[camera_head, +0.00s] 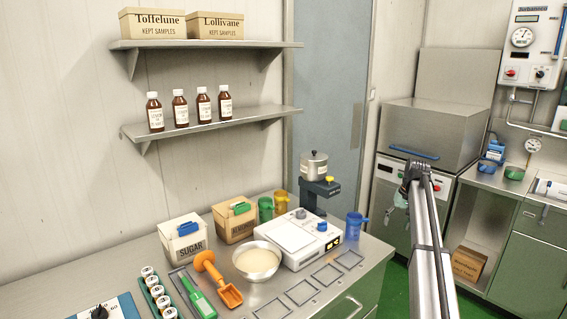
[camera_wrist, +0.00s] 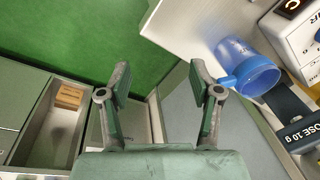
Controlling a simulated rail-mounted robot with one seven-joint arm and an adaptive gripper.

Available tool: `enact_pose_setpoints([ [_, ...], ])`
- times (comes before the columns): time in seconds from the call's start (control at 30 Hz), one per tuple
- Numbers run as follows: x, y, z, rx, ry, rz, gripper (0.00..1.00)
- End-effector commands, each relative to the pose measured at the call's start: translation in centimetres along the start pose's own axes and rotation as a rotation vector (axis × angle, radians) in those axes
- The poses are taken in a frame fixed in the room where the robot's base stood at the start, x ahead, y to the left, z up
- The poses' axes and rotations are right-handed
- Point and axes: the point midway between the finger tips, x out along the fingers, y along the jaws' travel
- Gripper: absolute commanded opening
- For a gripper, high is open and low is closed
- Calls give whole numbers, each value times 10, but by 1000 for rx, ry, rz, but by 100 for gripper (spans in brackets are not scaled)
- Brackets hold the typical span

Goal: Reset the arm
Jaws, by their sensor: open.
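My arm reaches forward on the right side of the head view, with my gripper (camera_head: 400,192) near its far end, in front of the steel cabinet. The gripper is small there and partly hidden by the arm. In the wrist view my gripper (camera_wrist: 160,92) shows two fingers spread apart with nothing between them. Below the fingers are the green floor (camera_wrist: 100,30) and lower cabinets. The blue jug (camera_wrist: 248,68) on the counter lies to the right of the fingers, apart from them.
The counter (camera_head: 375,250) holds a white scale (camera_head: 297,238), a bowl (camera_head: 256,262), an orange scoop (camera_head: 218,280), a sugar box (camera_head: 183,240) and the blue jug (camera_head: 355,225). Brown bottles (camera_head: 180,108) stand on a shelf. A sink counter (camera_head: 500,180) is at the right. The gap between counters is clear.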

Motion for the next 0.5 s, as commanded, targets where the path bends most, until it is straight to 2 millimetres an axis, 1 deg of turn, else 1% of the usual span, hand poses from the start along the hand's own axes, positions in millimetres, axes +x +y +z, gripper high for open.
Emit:
enact_pose_setpoints([
  [0.03, 21, 28, 11, 51, 6, -11, 64],
  [0.07, 30, 40, 16, 79, 8, -18, 64],
  [0.1, 43, 53, 25, 110, 6, -26, 64],
  [0.17, 68, 64, 38, 145, -2, -34, 64],
  [0.2, 85, 67, 48, 159, -11, -37, 64],
  [0.27, 112, 66, 63, 171, -29, -38, 64],
  [0.3, 129, 63, 73, 173, -41, -37, 64],
  [0.37, 156, 57, 90, 172, -64, -35, 64],
  [0.4, 175, 52, 102, 169, -80, -32, 64],
  [0.47, 204, 42, 123, 161, -107, -27, 64],
  [0.5, 223, 36, 139, 155, -126, -23, 64],
])
